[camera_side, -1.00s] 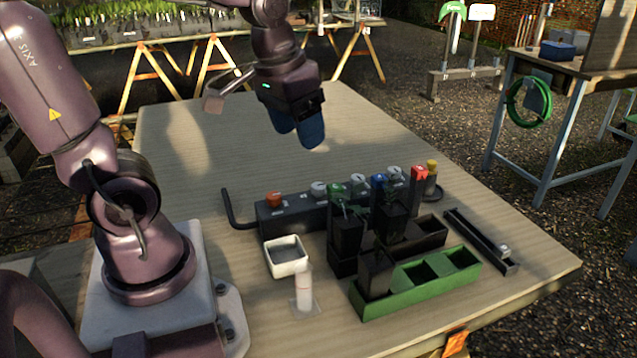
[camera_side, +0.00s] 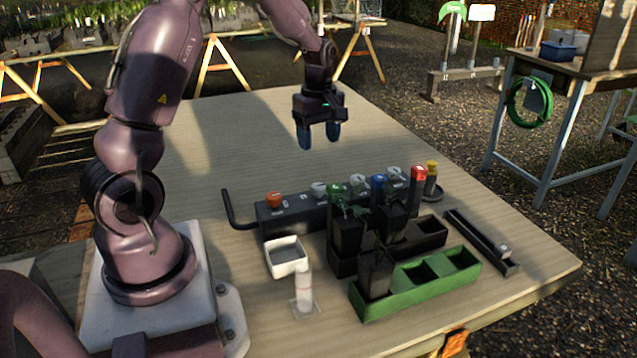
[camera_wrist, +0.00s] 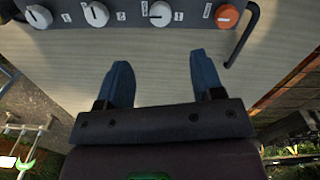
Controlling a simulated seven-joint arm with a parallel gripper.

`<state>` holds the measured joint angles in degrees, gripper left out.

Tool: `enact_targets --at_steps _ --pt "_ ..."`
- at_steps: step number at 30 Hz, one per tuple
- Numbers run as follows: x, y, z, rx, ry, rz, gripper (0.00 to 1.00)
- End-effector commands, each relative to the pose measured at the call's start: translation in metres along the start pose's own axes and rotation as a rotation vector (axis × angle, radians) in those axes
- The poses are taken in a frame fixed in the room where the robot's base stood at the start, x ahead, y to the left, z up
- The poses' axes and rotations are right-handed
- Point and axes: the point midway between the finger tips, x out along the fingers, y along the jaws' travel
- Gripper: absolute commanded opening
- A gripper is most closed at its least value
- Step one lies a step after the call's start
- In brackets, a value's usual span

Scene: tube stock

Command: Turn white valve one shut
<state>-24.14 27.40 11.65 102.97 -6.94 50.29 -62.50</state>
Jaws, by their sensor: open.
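A dark manifold box (camera_side: 290,212) on the table carries an orange knob (camera_side: 274,200) and three white valve knobs in a row. The white knob beside the orange one (camera_side: 318,188) also shows in the wrist view (camera_wrist: 160,14), with a dark pointer mark. Two more white knobs (camera_wrist: 96,14) (camera_wrist: 38,17) sit left of it there. The small labels are too blurred to tell which is one. My gripper (camera_side: 318,142) is open and empty, blue fingers pointing down, above the table behind the manifold. In the wrist view its fingertips (camera_wrist: 160,60) are apart, short of the knobs.
A bent black pipe (camera_side: 232,212) leaves the manifold's orange end. Black pots with plants (camera_side: 347,232), a green tray (camera_side: 425,283), a white dish (camera_side: 286,262) and a white cylinder (camera_side: 303,286) stand in front. Blue (camera_side: 377,181) and red (camera_side: 418,174) pieces rise near the knobs. The table behind is clear.

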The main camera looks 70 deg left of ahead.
Motion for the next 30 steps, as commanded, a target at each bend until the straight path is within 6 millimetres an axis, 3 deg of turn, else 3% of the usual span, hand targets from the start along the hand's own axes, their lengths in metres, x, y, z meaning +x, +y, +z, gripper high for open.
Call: enact_targets --at_steps 15,21,30 --pt "0.100 -0.002 0.000 0.002 -0.002 -0.004 0.61" --pt "0.116 -0.001 0.001 0.004 -0.001 -0.001 0.61" --pt "0.118 -0.001 0.000 0.004 0.000 0.000 0.61"
